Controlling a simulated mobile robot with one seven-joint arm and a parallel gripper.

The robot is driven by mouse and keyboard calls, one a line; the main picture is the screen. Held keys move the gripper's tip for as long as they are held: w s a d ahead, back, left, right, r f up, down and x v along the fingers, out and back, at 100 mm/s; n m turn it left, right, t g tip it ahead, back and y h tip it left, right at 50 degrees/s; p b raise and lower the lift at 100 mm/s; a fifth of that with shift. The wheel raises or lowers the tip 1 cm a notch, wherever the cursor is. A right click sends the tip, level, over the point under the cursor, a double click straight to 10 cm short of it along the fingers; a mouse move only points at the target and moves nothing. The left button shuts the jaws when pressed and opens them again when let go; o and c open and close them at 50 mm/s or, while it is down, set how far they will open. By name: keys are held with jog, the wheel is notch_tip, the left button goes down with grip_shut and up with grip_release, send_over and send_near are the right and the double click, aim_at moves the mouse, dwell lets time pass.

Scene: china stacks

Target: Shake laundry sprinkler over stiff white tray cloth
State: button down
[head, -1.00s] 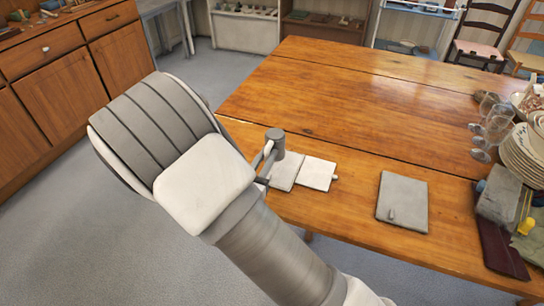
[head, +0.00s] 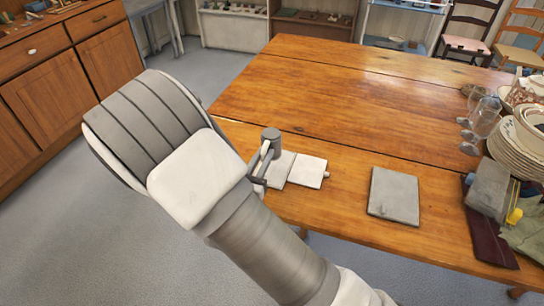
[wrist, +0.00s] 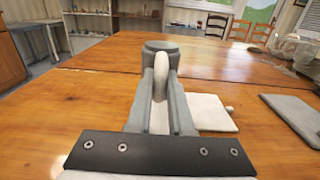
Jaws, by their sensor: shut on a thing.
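A grey cylindrical vessel (head: 271,135), apparently the sprinkler, is upright near the table's left edge. It also shows in the wrist view (wrist: 161,46), with a pale upright handle between my finger pads. My gripper (wrist: 160,95) is shut on this handle; in the head view my gripper (head: 262,165) is partly hidden by my arm. A flat white square (head: 307,171), probably the tray cloth, lies on the table just right of the vessel. It also shows in the wrist view (wrist: 212,113). Another pale flat piece (head: 281,166) lies beside it, partly covered by my gripper.
A grey flat square (head: 394,195) lies farther right on the wooden table (head: 350,95). Glasses (head: 478,120), stacked plates (head: 515,150), a grey block (head: 488,187) and folded dark cloth (head: 488,232) crowd the right end. The table's far middle is clear.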

jog(key=shift+w+a, duration=0.15)
jog(key=shift+a, duration=0.5)
jog(key=shift+s+d, duration=0.3)
jog(key=shift+d, duration=0.7)
jog(key=shift+s+d, duration=0.25)
jog(key=shift+d, duration=0.75)
jog(key=shift+a, duration=0.1)
jog(key=shift+w+a+p, duration=0.15)
jog(key=shift+w+a, duration=0.15)
jog(key=shift+a, duration=0.65)
jog(key=shift+w+a+p, duration=0.15)
jog(key=shift+w+a, duration=0.1)
jog(key=shift+a, duration=0.65)
jog(key=shift+s+d, duration=0.3)
jog(key=shift+d, duration=0.7)
jog(key=shift+s+d, duration=0.25)
jog(key=shift+d, duration=0.7)
